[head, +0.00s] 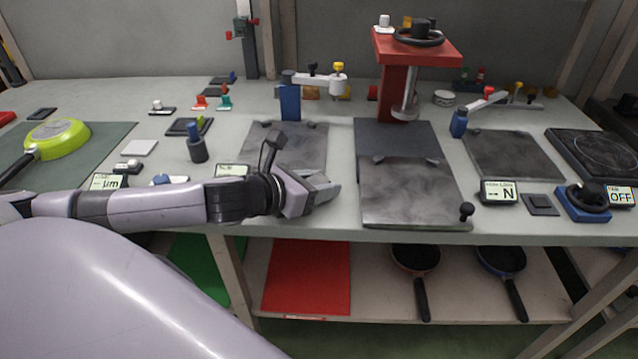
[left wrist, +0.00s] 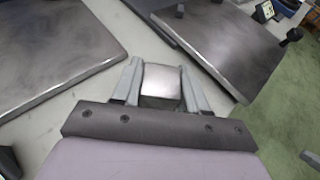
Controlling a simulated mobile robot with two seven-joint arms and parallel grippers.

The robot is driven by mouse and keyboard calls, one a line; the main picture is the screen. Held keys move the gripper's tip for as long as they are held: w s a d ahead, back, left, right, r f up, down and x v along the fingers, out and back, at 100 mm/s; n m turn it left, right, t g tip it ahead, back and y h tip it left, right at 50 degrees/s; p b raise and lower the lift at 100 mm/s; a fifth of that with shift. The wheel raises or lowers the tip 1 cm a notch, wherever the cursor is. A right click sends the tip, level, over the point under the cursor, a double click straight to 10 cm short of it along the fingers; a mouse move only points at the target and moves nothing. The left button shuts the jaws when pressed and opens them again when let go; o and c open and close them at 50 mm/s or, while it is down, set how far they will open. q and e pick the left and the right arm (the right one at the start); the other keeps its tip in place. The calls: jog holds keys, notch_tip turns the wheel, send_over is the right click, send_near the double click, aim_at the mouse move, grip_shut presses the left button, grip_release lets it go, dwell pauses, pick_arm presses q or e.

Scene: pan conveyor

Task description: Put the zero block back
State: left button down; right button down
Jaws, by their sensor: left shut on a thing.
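The zero block (left wrist: 162,82) is a small shiny metal block, seen in the left wrist view between my fingers. My left gripper (left wrist: 160,88) is shut on it, with one finger against each side. In the head view my left gripper (head: 322,190) is over the front part of the bench, between two dark metal plates. The block is hidden there by the gripper. The gap between block and bench top cannot be told. My right gripper is not in view.
A dark plate (head: 284,146) lies behind my gripper, and another plate (head: 410,196) is close on its right. The bench top (head: 345,160) shows between them. A red press (head: 395,85) stands behind. A green pan (head: 58,139) lies on a mat at left.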

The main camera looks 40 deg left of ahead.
pick_arm(q)
jog(key=c, duration=0.6)
grip_release()
jog(key=shift+f, duration=0.15)
